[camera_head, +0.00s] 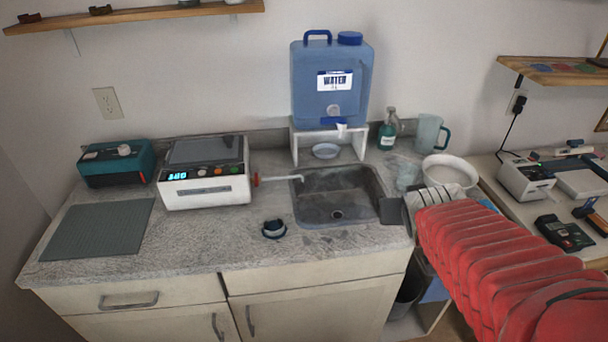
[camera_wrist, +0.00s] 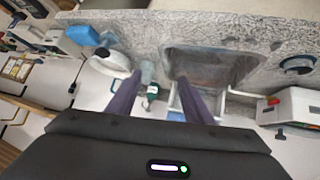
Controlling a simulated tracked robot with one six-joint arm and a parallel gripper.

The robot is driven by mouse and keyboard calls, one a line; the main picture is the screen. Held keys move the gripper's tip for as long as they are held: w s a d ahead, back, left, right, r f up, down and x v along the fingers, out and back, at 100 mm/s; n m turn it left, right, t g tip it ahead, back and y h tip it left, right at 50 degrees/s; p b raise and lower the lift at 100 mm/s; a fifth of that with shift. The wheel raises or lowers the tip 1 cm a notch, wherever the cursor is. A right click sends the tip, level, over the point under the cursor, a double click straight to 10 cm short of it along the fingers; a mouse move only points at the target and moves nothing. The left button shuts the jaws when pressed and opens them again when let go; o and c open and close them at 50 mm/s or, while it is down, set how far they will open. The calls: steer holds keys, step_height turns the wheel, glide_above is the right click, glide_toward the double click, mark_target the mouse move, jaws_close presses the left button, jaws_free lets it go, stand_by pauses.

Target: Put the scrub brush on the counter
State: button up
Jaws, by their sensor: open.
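A small round dark object with a pale band (camera_head: 274,229), possibly the scrub brush, rests on the counter (camera_head: 190,240) in front of the sink. It also shows as a dark ring at the right of the wrist view (camera_wrist: 298,64). My gripper (camera_wrist: 160,78) is open, its two dark fingers apart with nothing held between them. In the head view the gripper end is at the sink's right edge, right of the round object and apart from it. My red-sleeved arm hides part of the counter's right end.
The sink (camera_head: 335,196) is empty. A water jug (camera_head: 331,100) on a white stand, a green bottle (camera_head: 388,130), a clear pitcher (camera_head: 428,133) and a white bowl (camera_head: 450,172) stand behind. A white device (camera_head: 204,172) and grey mat (camera_head: 98,229) are left. The counter's front middle is mostly clear.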

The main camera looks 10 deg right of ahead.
steer(key=s+a+r+n+g+y, duration=0.1)
steer(key=s+a+y, duration=0.1)
steer(key=s+a, duration=0.3)
steer(key=s+a+r+n+g+y, duration=0.1)
steer(key=s+a, duration=0.5)
steer(key=a, duration=0.7)
steer(key=shift+s+n+g+y, duration=0.15)
steer(key=shift+n+g+y, duration=0.25)
steer(key=shift+n+y, duration=0.35)
